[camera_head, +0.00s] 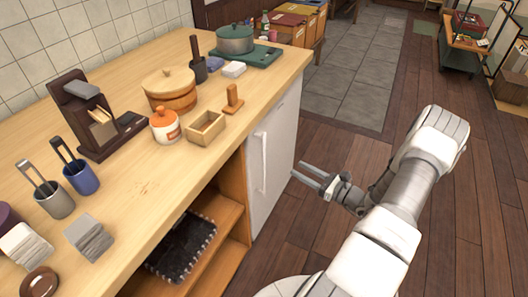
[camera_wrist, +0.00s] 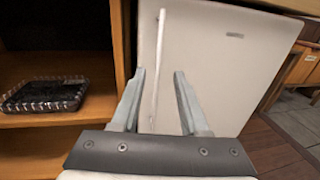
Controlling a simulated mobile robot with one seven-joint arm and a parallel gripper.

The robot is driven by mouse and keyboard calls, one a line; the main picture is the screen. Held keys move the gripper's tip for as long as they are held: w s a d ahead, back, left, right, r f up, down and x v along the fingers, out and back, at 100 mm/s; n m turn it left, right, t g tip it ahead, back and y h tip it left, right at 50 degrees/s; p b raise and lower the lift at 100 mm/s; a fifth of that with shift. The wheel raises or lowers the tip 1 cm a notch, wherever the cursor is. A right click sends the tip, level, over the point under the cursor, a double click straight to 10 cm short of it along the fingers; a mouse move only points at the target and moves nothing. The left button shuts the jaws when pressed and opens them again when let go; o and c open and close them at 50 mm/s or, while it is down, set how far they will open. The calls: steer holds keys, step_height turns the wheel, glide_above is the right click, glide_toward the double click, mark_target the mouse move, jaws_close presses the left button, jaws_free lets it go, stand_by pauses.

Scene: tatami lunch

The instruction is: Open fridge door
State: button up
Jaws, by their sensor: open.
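The white fridge door (camera_head: 272,160) stands under the wooden counter, facing right, and looks shut. Its slim vertical white handle (camera_head: 264,163) runs along the door's left part. My gripper (camera_head: 297,171) is open and empty, a short way in front of the door, pointing at it. In the wrist view the fridge door (camera_wrist: 215,65) fills the middle. The handle (camera_wrist: 158,70) shows between the two fingers of my gripper (camera_wrist: 160,75), nearer the left finger. I cannot tell how far ahead of the fingertips it lies; no contact shows.
An open wooden shelf (camera_head: 215,213) with a dark tray (camera_head: 182,245) is left of the fridge. The counter (camera_head: 140,195) above holds a wooden tub (camera_head: 170,92), a jar (camera_head: 165,126) and cutlery cups. The wooden floor (camera_head: 330,150) before the door is clear.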

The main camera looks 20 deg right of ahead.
mark_target(264, 150)
steer(key=b+x, duration=0.2)
steer(key=x, duration=1.3)
steer(key=shift+w+a, duration=0.25)
jaws_close()
stand_by(0.7)
